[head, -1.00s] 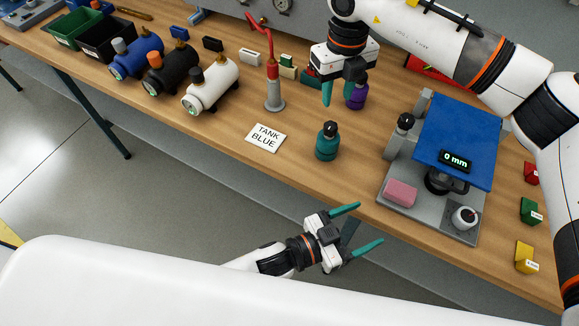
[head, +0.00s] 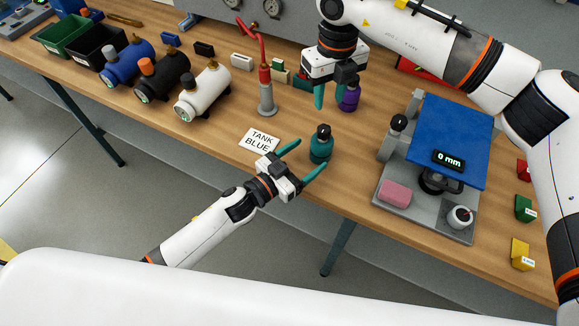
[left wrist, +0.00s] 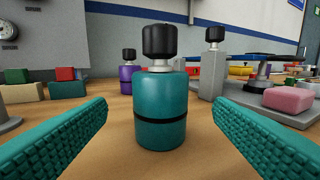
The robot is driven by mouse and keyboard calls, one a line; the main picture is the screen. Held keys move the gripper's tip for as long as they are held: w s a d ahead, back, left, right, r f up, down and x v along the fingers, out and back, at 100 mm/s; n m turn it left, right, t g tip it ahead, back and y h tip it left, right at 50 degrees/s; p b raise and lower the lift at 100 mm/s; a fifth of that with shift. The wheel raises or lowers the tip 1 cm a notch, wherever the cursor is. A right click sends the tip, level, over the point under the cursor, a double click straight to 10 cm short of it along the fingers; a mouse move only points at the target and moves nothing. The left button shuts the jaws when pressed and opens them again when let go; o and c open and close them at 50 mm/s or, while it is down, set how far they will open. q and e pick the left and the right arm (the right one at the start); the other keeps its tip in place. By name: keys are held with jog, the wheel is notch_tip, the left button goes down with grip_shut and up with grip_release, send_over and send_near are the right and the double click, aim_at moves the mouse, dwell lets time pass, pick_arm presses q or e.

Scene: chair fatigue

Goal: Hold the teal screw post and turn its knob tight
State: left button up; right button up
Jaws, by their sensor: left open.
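The teal screw post (head: 321,148) stands upright near the table's front edge, with a dark knob on top. In the left wrist view the teal post (left wrist: 160,118) is centred, with its black knob (left wrist: 160,41) above a silver collar. My left gripper (head: 311,157) is open at the table's front edge, its teal fingers pointing at the post. In the left wrist view the fingers (left wrist: 161,108) lie to either side of the post, with visible gaps. My right gripper (head: 330,97) points down farther back, fingers apart, beside a purple post (head: 349,98).
A grey fixture with a blue plate (head: 448,140) and pink block (head: 395,193) stands to the right. Bare wood surrounds the post.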

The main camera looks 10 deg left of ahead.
aim_at(324, 128)
pick_arm(q)
jog(key=x, duration=0.6)
jog(key=shift+s, duration=0.1)
jog(key=shift+c, duration=0.3)
jog(key=c, duration=1.4)
pick_arm(e)
jog(key=shift+o, duration=0.4)
pick_arm(q)
jog(key=shift+o, duration=0.2)
pick_arm(e)
jog(key=shift+o, duration=1.3)
notch_tip(324, 128, down, 10)
jog(key=n, duration=1.8)
jog(key=shift+n, duration=0.3)
